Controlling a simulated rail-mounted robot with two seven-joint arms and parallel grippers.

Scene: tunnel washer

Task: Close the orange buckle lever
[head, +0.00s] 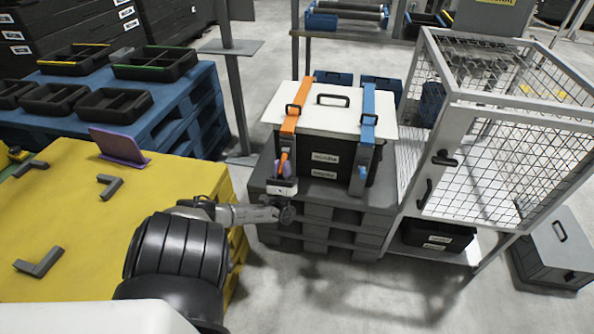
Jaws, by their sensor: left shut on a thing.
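A black case (318,158) with a white lid (332,117) stands on a dark grey pallet stack. An orange strap (297,106) runs over the lid on the left, and a blue strap (368,108) on the right. The orange buckle lever (284,158) hangs at the case's front, below the orange strap. My right gripper is not in view.
A grey mesh cage (508,120) stands close to the right of the case. A yellow table (60,215) with grey brackets and a purple stand (120,148) is at left. Behind it, a blue pallet stack (190,110) carries black trays. A grey post (236,95) stands behind left of the case.

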